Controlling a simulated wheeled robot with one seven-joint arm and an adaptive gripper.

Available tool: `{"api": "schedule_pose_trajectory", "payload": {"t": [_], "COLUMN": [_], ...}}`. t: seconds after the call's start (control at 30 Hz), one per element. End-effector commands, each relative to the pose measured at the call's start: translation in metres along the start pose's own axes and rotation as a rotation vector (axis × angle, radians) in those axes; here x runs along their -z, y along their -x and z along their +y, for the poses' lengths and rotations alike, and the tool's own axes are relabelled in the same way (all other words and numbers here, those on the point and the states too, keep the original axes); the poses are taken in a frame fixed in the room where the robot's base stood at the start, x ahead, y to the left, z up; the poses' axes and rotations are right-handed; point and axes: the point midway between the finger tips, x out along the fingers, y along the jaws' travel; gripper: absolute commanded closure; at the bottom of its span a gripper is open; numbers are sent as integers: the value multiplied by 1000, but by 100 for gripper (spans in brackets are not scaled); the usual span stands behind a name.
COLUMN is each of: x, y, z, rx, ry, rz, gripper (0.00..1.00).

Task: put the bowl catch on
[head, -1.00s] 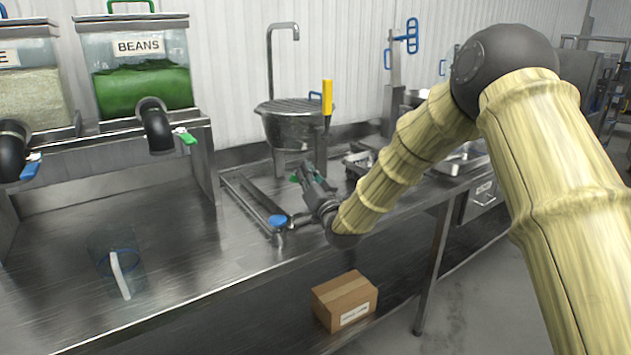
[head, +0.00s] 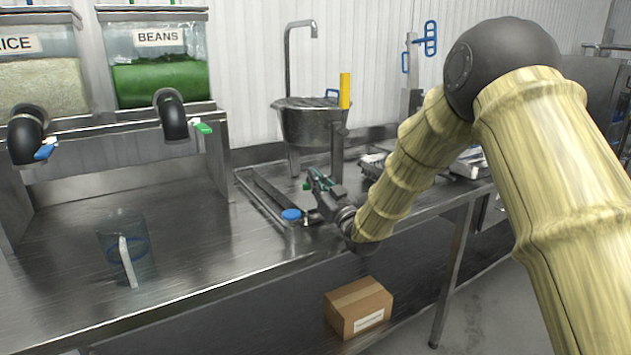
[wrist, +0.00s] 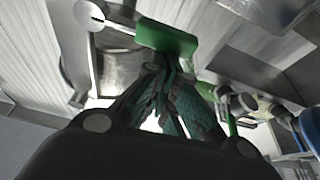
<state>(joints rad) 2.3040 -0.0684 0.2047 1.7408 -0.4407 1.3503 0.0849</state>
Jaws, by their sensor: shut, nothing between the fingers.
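The metal bowl (head: 305,125) stands at the back of the bench, with a yellow-topped lever (head: 345,91) upright at its right side. I cannot tell for certain which part is the bowl catch. A green piece (head: 307,184) shows by my fingertips; in the wrist view a flat green plate (wrist: 168,38) lies just beyond them. My gripper (head: 313,176) is low over the bench, in front of and below the bowl. In the wrist view my gripper (wrist: 172,75) is shut and empty. Whether its tips touch the green plate is unclear.
A blue round knob (head: 291,214) sits on a rail frame (head: 262,190) left of my gripper. A clear jug (head: 125,250) stands at the front left, below the rice (head: 40,85) and beans (head: 160,75) dispensers. A cardboard box (head: 358,307) lies below.

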Motion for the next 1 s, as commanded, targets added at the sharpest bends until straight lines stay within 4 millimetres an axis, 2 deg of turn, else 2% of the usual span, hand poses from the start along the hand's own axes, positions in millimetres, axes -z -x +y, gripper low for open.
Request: {"api": "schedule_pose_trajectory", "payload": {"t": [0.43,0.73,0.77,1.0], "x": [2,43,36,36], "y": [-1,-14,-4,42], "z": [0,1,1,0], "rx": [0,2,0,1], "ry": [-2,-2,-3,-2], "rz": [-3,0,-4,-1], "gripper": [100,100,100,100]}}
